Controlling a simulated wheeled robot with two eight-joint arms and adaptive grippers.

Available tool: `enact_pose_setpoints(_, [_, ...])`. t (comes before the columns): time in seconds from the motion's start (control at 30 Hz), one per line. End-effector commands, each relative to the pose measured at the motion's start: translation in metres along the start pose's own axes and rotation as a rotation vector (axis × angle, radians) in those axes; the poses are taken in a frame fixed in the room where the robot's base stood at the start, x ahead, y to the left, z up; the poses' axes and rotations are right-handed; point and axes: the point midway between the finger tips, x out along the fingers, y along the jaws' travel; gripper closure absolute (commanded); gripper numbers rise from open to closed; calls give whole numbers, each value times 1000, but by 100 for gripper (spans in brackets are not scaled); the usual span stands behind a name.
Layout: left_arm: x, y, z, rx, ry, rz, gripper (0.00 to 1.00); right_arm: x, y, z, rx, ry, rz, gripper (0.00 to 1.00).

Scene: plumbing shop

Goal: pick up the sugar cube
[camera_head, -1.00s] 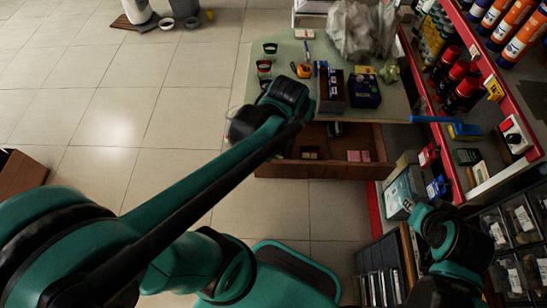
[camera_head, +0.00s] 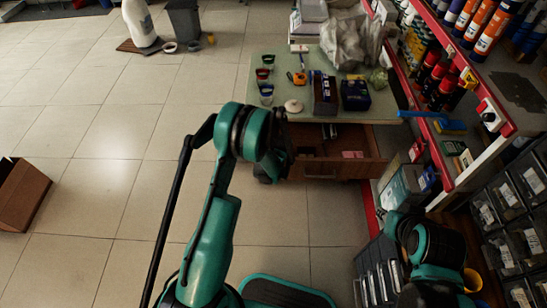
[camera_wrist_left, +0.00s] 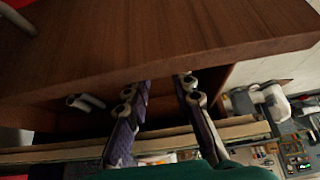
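I cannot make out a sugar cube in either view. The wooden drawer (camera_head: 335,170) under the table is open, with a small pink item (camera_head: 352,154) inside; my left arm covers the drawer's left part. My left gripper (camera_wrist_left: 166,84) shows in the wrist view with its two fingers apart and nothing visible between them. Its fingertips are among the brown wooden panels (camera_wrist_left: 150,40) of the drawer and table. In the head view this gripper is mostly hidden behind my arm. My right arm is at the lower right, its gripper not showing.
The green tabletop (camera_head: 300,118) above the drawer holds cups, a white round item (camera_head: 293,106), dark boxes (camera_head: 355,95) and a plastic bag (camera_head: 343,45). A red-edged shelf (camera_head: 465,90) stands at right. A cardboard box (camera_head: 22,195) lies at left; the floor between is clear.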

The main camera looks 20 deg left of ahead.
Motion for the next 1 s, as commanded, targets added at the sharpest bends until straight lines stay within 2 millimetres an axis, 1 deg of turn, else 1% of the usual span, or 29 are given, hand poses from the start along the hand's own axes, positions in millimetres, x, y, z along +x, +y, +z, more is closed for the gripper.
enact_pose_setpoints(0.03, [6, 0, 2, -1, 0, -1, 76, 2, 0, 1, 0, 0, 0, 71])
enact_pose_setpoints(0.2, [26, 0, 2, -2, 0, -1, 76, 8, 0, 6, 0, 0, 0, 71])
enact_pose_setpoints(0.37, [40, -1, 1, -2, 0, -2, 76, 15, 0, 10, 0, 0, 0, 71])
enact_pose_setpoints(0.5, [64, -2, 0, -2, 0, -2, 76, 27, 0, 19, 0, 0, 0, 71])
enact_pose_setpoints(0.6, [77, -2, 0, -1, 0, -1, 76, 30, 0, 22, 0, 0, 0, 71])
enact_pose_setpoints(0.7, [80, -1, -2, -1, 0, -1, 76, 31, 0, 22, 0, 0, 0, 71])
enact_pose_setpoints(0.87, [79, -1, -2, -1, 0, -1, 76, 30, 0, 21, 0, 0, 0, 71])
enact_pose_setpoints(0.9, [79, -1, -2, -1, 0, -1, 85, 30, 0, 21, 0, 0, 0, 71])
enact_pose_setpoints(0.97, [78, -1, -2, -1, 0, -1, 94, 30, 0, 21, 0, 0, 0, 71])
enact_pose_setpoints(1.0, [78, -1, -2, -1, 0, -1, 95, 30, 0, 21, 0, 0, 0, 71])
